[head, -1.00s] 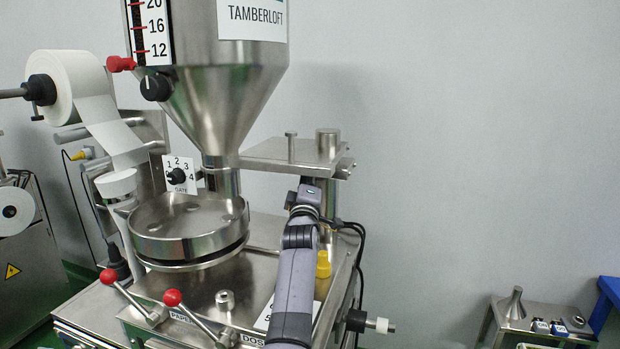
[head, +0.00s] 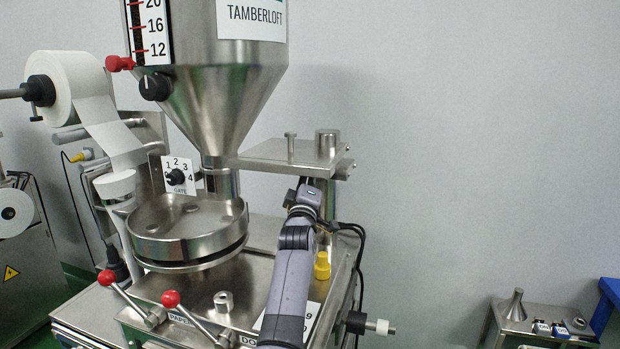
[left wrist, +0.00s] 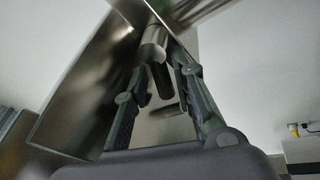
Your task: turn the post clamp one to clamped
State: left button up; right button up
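My left arm rises from the bottom of the head view to just below the flat metal plate (head: 300,155) right of the hopper. Its gripper is too hidden there to read. In the left wrist view my left gripper (left wrist: 161,70) has its two fingers spread apart below a bare metal cylinder. A dark, short handle-like part (left wrist: 162,82) shows between the fingers, likely the post clamp's lever. A gap seems to remain on its sides, but contact is hard to tell. My right gripper is not in view.
A hopper (head: 225,85) and round pan (head: 190,225) stand left of my arm. Two red-ball levers (head: 171,299) stick up in front. A yellow cap (head: 322,266) and black cables (head: 357,245) are close to my arm.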

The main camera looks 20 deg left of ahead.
pick_arm(q)
jog(key=shift+s, duration=0.1)
jog(key=v, duration=0.7)
jog(key=shift+s, duration=0.15)
jog(key=shift+f, duration=0.1)
